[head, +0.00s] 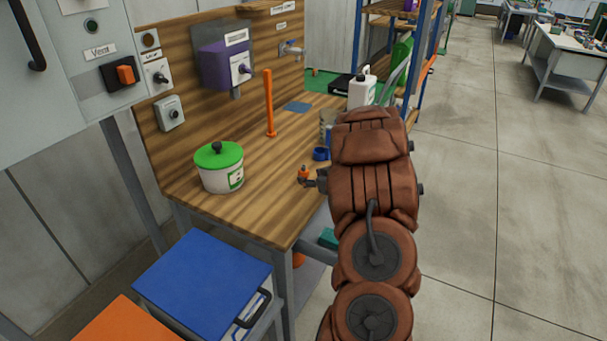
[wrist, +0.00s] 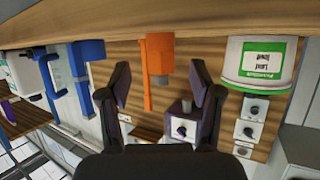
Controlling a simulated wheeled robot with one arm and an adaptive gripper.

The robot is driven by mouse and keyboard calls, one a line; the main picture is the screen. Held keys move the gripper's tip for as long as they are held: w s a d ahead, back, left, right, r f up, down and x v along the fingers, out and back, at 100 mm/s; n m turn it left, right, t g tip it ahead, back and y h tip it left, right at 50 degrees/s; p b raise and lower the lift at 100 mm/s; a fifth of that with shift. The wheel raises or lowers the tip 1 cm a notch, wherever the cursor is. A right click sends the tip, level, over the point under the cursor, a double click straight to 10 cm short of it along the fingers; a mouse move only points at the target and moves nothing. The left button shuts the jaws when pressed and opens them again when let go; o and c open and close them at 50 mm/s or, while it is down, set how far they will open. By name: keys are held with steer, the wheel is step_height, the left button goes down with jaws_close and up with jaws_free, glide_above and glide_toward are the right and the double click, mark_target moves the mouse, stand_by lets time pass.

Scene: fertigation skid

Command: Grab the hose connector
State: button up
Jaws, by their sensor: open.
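The hose connector (head: 304,173) is a small orange piece with a narrow stub, near the front right edge of the wooden bench. In the wrist view, where the scene hangs upside down, the orange connector (wrist: 161,55) lies between my two dark fingers. My gripper (head: 319,180) is beside the connector on its right in the head view, mostly hidden by my arm. In the wrist view my gripper (wrist: 160,72) is open, with a gap on both sides of the connector. I cannot see either finger touching it.
An orange post (head: 268,103) rises behind the connector. A green-lidded pot (head: 219,168) stands to its left. A blue ring-shaped item (head: 320,154) and a white jug (head: 362,89) are further back. Bare bench top (head: 262,185) lies between pot and connector.

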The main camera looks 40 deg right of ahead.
mark_target(307, 175)
steer(key=shift+p+x, duration=1)
steer(key=shift+x, duration=1.55)
steer(key=c, duration=1)
steer(key=shift+r, duration=0.1)
